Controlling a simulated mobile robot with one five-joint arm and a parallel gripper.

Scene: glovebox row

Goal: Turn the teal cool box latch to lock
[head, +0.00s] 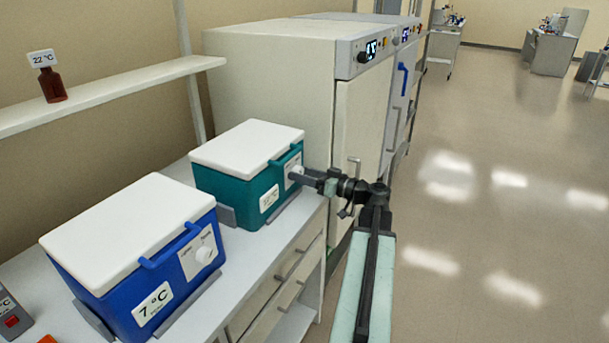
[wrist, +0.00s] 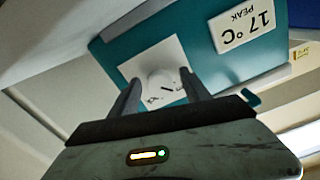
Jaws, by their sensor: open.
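The teal cool box (head: 230,192) with a white lid stands on the white bench. In the wrist view the teal cool box (wrist: 200,62) appears upside down, with a label reading 17 °C PEAK. Its latch is a round white knob (wrist: 160,82) with a dark mark, on a white square plate. My gripper (wrist: 160,77) is open, with one finger on each side of the knob in that view. I cannot tell whether the fingers touch it. In the head view my gripper (head: 300,177) is at the box's front face and partly hides the latch plate.
A blue cool box (head: 130,255) labelled 7 °C, with its own white knob, stands nearer on the bench. A tall cream cabinet (head: 270,95) stands just beyond the teal box. A brown bottle (head: 53,85) sits on the wall shelf. The floor at right is clear.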

